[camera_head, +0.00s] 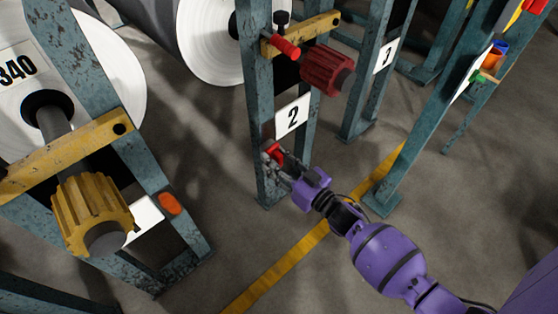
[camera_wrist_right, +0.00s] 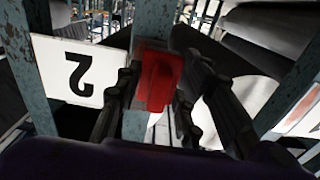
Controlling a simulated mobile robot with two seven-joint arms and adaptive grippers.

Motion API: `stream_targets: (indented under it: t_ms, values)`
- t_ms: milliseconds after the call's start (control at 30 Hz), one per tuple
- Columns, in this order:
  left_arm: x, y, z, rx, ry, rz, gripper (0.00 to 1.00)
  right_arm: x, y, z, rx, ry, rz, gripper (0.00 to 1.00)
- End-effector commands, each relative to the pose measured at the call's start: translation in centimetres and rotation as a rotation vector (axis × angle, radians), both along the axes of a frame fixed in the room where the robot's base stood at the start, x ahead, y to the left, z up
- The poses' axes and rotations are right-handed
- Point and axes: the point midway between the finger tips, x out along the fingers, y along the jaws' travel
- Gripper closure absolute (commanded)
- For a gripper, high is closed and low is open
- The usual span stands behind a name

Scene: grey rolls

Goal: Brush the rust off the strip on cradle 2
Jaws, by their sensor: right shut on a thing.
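Cradle 2 is a teal frame with worn paint, and its front post (camera_head: 264,100) carries a white sign with a 2 (camera_head: 293,115). The sign also shows upside down in the right wrist view (camera_wrist_right: 75,70). My right gripper (camera_head: 279,162) is at the post, just below the sign. It is shut on a red block-like thing (camera_wrist_right: 160,80), which sits between its fingers and in front of the post; it also shows in the head view (camera_head: 273,152). I cannot tell whether it touches the post. No bristles and no rusty strip can be made out. My left gripper is not in view.
Cradle 2 has a yellow bar (camera_head: 300,36), a red handle (camera_head: 287,47) and a red ridged chuck (camera_head: 326,70). A yellow floor line (camera_head: 290,258) crosses clear floor.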

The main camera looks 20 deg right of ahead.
Motion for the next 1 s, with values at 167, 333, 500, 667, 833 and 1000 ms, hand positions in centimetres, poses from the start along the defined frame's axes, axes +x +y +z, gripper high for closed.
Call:
stream_targets:
  t_ms: [167,333,500,667,833,1000]
  values:
    - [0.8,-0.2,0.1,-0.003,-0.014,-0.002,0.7,0.4,0.1,0.1,0.0,-0.001,0.0,0.93]
    - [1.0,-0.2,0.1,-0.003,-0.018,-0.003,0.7,0.7,0.3,0.1,0.0,-0.001,0.0,0.93]
    - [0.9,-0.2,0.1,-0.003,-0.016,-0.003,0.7,0.8,0.0,0.1,-0.001,-0.001,0.0,0.93]
    - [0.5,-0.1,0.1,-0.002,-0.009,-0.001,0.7,1.1,-1.1,0.1,-0.001,-0.001,0.0,0.93]
    - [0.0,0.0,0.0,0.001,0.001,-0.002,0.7,1.5,-2.6,0.0,-0.002,-0.001,0.0,0.93]
    - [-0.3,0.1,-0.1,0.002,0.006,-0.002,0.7,1.9,-3.6,0.1,-0.002,-0.002,0.0,0.93]
